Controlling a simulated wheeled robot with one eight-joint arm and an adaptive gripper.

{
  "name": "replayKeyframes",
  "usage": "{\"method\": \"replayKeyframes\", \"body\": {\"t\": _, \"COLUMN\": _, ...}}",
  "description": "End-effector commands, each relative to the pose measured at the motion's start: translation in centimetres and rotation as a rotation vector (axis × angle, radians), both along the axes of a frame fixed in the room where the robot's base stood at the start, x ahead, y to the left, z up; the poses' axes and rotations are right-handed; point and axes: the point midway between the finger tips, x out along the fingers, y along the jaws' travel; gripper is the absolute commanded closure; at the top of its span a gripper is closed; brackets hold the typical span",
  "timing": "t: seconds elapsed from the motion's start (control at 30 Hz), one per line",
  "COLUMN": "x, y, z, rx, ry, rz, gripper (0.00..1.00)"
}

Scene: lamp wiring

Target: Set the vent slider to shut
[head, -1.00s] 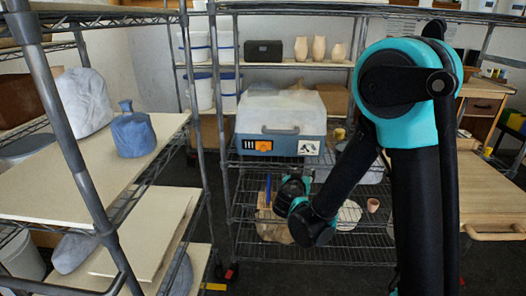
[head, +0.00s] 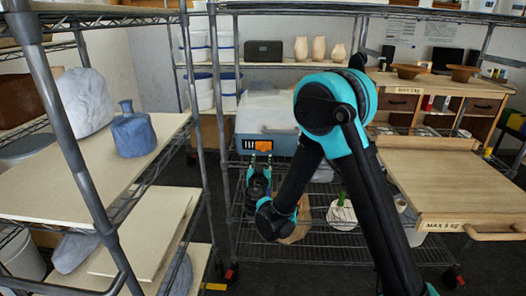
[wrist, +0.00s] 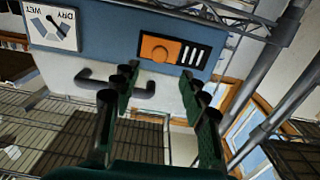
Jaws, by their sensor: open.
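The vent slider is an orange plate (wrist: 172,50) with a round knob, on the blue front of a white-lidded box (head: 272,110). Several light slots (wrist: 194,57) show uncovered beside the plate in the wrist view. The orange plate also shows in the head view (head: 264,145). My gripper (head: 261,158) is open and empty, just in front of the box and slightly below the slider. In the wrist view its fingers (wrist: 158,80) point at the panel, apart from each other. I cannot tell whether a fingertip touches the panel.
A dark handle (wrist: 148,88) on the box front lies close to my fingers. A DRY/WET label (wrist: 52,25) is beside it. The wire rack's posts and shelves surround the box. A wooden-topped table (head: 445,185) stands to the right.

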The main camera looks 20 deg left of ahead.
Motion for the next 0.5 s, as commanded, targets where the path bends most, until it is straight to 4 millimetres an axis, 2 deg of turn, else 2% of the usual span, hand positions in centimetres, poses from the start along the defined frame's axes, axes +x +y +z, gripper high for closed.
{"method": "replayKeyframes", "body": {"t": 0.1, "x": 2.5, "y": 0.5, "z": 0.0, "rx": 0.0, "ry": 0.0, "rz": -0.003, "gripper": 0.56}}
{"method": "replayKeyframes", "body": {"t": 0.3, "x": 5.8, "y": 1.3, "z": 0.0, "rx": 0.0, "ry": 0.0, "rz": -0.003, "gripper": 0.56}}
{"method": "replayKeyframes", "body": {"t": 0.5, "x": 7.6, "y": 1.8, "z": 0.0, "rx": 0.0, "ry": 0.0, "rz": -0.001, "gripper": 0.56}}
